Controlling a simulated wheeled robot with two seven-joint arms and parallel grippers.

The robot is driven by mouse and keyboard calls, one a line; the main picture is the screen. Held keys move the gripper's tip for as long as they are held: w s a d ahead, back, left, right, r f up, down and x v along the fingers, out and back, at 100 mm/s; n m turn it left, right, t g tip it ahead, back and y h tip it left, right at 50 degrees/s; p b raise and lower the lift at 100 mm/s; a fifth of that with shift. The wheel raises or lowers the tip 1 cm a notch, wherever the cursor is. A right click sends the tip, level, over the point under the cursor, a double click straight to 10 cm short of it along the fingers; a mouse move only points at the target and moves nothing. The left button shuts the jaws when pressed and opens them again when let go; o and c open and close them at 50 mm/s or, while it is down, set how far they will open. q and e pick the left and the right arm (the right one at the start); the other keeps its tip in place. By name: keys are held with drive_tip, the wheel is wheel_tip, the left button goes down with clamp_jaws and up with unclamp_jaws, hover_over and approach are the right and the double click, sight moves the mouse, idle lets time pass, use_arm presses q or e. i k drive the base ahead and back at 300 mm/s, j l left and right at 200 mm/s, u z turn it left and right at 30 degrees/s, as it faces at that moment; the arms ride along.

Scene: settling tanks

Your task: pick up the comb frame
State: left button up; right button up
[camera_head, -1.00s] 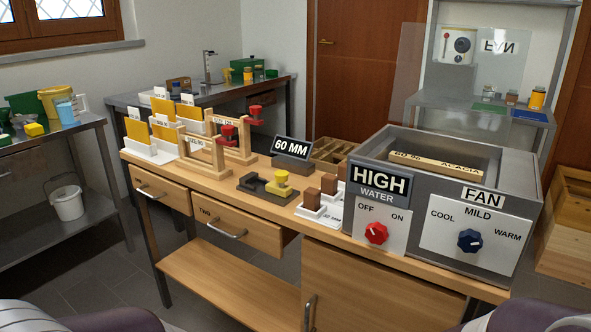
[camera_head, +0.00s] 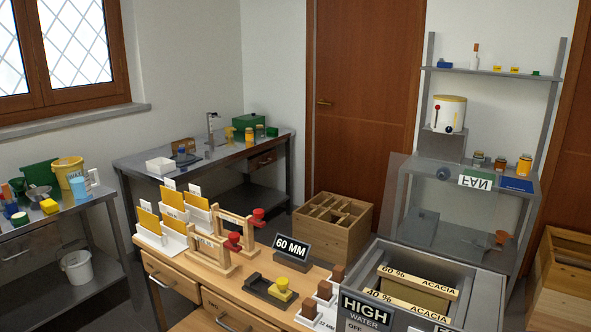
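Two wooden bars lie inside the open grey tank (camera_head: 487,285) at the lower right, one labelled "60 % ACACIA" (camera_head: 418,281) and one "40 % ACACIA" (camera_head: 408,305). They look like the top bars of frames; a brownish panel shows between them. Several wooden bars also show in an open wooden crate (camera_head: 347,248) behind the bench. On the bench stand two upright wooden frames with red knobs, one nearer (camera_head: 209,252) and one farther (camera_head: 236,228). I cannot tell which is the comb frame. Neither gripper is in view.
The wooden bench (camera_head: 237,287) also holds yellow sheets in white holders (camera_head: 172,239), a "60 MM" sign (camera_head: 291,248) and a dark tray with a yellow knob (camera_head: 270,291). A clear panel with a "FAN" label (camera_head: 475,182) stands behind the tank. Another wooden box (camera_head: 562,280) is at right.

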sight(433, 297)
drive_tip(key=l+u, duration=0.25)
drive_tip(key=l, duration=1.35)
drive_tip(key=i+l+u, duration=0.1)
drive_tip(key=i+l, duration=0.3)
drive_tip(key=l, duration=0.15)
